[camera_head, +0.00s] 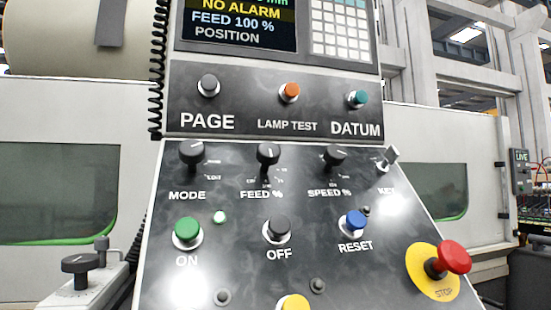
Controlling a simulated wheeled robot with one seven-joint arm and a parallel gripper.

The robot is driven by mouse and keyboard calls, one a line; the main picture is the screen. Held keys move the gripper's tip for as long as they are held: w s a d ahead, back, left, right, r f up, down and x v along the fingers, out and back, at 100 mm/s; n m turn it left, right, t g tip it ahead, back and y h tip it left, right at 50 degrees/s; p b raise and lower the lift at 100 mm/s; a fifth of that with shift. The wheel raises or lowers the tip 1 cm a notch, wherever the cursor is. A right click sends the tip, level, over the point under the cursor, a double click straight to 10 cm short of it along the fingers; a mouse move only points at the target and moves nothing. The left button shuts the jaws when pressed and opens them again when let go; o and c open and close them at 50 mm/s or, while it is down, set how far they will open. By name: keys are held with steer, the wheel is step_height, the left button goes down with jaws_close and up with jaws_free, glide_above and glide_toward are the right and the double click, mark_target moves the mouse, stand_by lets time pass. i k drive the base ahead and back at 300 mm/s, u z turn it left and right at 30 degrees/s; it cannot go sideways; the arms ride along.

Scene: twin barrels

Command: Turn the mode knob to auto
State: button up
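The mode knob (191,153) is a black rotary knob at the upper left of the sloped control panel, above the label MODE. Small position marks sit to its right; one seems to read EDIT, and the others are too small to read. I cannot tell for certain which mark the knob points to. My gripper is not in this view.
The feed knob (268,155) and speed knob (335,155) stand to the right in the same row, with a key switch (388,158) beyond. A green ON button (187,231) is below the mode knob. A red STOP button (453,257) protrudes at lower right.

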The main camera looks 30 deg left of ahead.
mark_target(191, 152)
steer(key=z, duration=1.45)
steer(key=k, duration=1.1)
steer(key=u, duration=2.7)
